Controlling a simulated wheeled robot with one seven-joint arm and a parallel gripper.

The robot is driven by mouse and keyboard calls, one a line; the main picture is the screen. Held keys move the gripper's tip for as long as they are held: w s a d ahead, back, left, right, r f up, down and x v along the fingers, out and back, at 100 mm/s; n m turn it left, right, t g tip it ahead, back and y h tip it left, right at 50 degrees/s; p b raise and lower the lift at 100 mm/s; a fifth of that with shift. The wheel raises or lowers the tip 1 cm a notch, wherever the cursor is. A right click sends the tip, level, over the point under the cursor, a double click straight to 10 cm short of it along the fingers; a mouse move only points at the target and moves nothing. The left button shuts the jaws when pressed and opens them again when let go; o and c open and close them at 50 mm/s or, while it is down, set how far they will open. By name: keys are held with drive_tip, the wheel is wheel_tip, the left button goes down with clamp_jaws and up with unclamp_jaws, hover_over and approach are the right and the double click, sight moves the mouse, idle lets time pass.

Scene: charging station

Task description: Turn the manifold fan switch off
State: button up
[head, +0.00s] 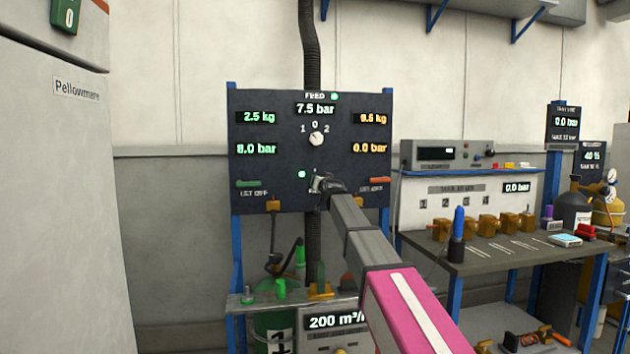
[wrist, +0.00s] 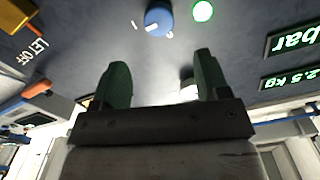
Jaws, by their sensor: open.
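A dark panel (head: 270,200) stands against the wall, with lit readouts and a white 0-1-2 selector knob (head: 317,139). A blue round knob (wrist: 158,20) with a white pointer mark sits on the panel in the wrist view, beside a green lamp (wrist: 203,11). The lamp also shows in the head view (head: 302,174). My gripper (wrist: 161,60) is open and empty, its two green fingers apart, with the blue knob just past the fingertips. In the head view, my gripper (head: 320,184) is in front of the lower middle panel and hides the blue knob. No fan label is readable.
Orange and green levers (head: 375,181) (head: 249,184) flank the lower panel. A flow readout (head: 337,321) of 200 stands below. A bench (head: 490,260) with brass blocks is at right. A white cabinet (head: 60,200) stands at left.

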drive_tip(key=x, duration=1)
drive_tip(key=shift+w, duration=0.35)
drive_tip(key=c, duration=0.9)
